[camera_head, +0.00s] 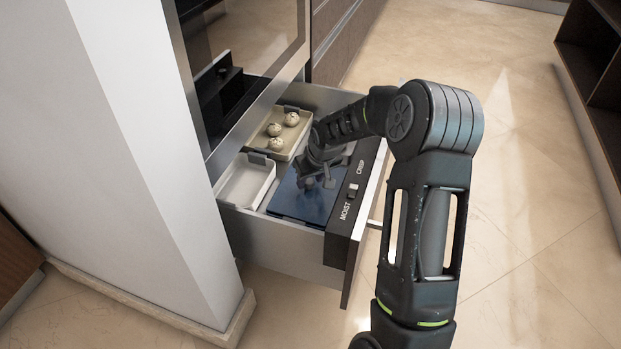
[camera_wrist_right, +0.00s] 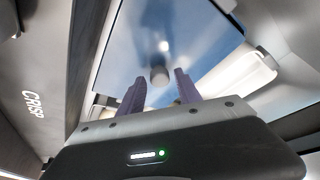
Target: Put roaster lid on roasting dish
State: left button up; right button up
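The roaster lid, a flat blue panel (camera_head: 289,204), lies in the open drawer at its front right. In the right wrist view the lid (camera_wrist_right: 195,35) has a small round knob (camera_wrist_right: 159,75). My right gripper (camera_head: 318,181) is over the lid in the head view. In the right wrist view its two fingers (camera_wrist_right: 160,88) are apart, with the knob showing between and just beyond their tips; I cannot tell whether they touch it. A beige dish (camera_head: 273,148) holding several pale round pieces stands at the back of the drawer. My left gripper is not in view.
An empty white dish (camera_head: 245,183) stands left of the lid in the drawer. The drawer front (camera_head: 352,195) carries a MOIST/CRISP slider. An oven (camera_head: 240,60) stands above the drawer and a white wall panel (camera_head: 150,150) is at left. The floor at right is clear.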

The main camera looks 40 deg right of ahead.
aim_at(315, 197)
jog(key=shift+o, duration=0.9)
jog(key=shift+s+r, duration=0.1)
jog(key=shift+r, duration=0.25)
jog(key=p+v, duration=0.3)
jog(key=v, duration=0.4)
jog(key=shift+r, duration=0.1)
